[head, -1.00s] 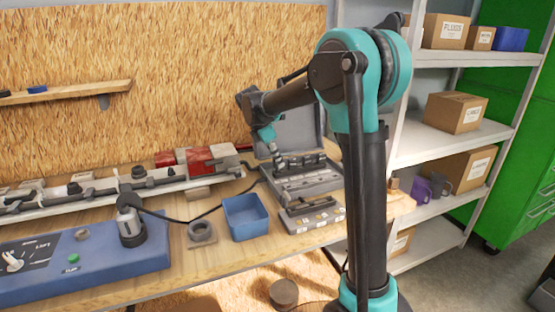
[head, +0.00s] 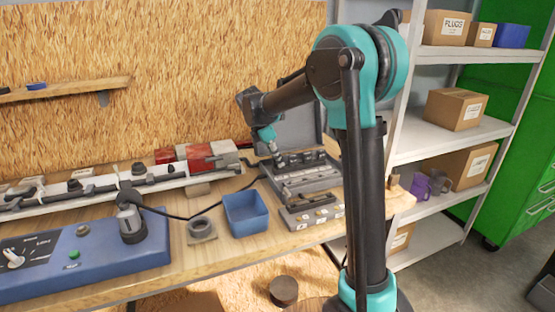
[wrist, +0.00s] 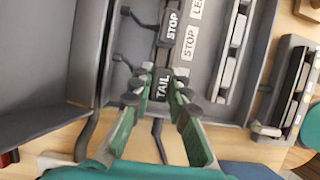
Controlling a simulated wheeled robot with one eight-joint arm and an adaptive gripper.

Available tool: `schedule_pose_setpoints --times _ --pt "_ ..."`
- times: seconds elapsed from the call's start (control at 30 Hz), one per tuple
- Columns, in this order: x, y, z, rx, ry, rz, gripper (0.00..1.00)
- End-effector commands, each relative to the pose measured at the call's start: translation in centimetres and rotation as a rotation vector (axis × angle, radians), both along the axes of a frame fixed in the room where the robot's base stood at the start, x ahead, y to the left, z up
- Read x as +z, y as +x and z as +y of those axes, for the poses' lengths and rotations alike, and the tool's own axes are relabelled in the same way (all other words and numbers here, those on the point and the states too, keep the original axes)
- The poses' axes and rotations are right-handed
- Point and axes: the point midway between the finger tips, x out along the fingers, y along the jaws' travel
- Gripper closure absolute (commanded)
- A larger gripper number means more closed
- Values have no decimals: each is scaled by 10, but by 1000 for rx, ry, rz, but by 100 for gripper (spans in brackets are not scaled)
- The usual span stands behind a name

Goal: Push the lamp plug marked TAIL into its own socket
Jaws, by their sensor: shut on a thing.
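My gripper (wrist: 158,92) is shut on the dark plug marked TAIL (wrist: 162,85), which sits between the green fingers with its lettering facing the camera. A dark lead hangs from the plug below the fingers. The plug is at the lower edge of the grey case's channel, in line with a plug marked STOP (wrist: 170,27). A white STOP label (wrist: 190,40) lies to the right of that plug. The TAIL socket cannot be made out, and I cannot tell how deep the plug sits. In the head view my gripper (head: 276,157) is low over the open grey case (head: 305,182).
The case's raised lid (wrist: 40,60) stands close on the left in the wrist view. A dark cable runs across the bench to the case.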

Motion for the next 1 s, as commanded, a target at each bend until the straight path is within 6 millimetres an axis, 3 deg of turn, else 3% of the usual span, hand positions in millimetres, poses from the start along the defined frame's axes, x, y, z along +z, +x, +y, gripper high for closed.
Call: schedule_pose_setpoints --times 0.73,0.77,0.8,0.93,1.0 --pt "-9 0 0 0 0 0 95" --pt "-9 0 0 0 0 0 82" --pt "-9 0 0 0 0 0 77" --pt "-9 0 0 0 0 0 61" --pt "-9 0 0 0 0 0 59"
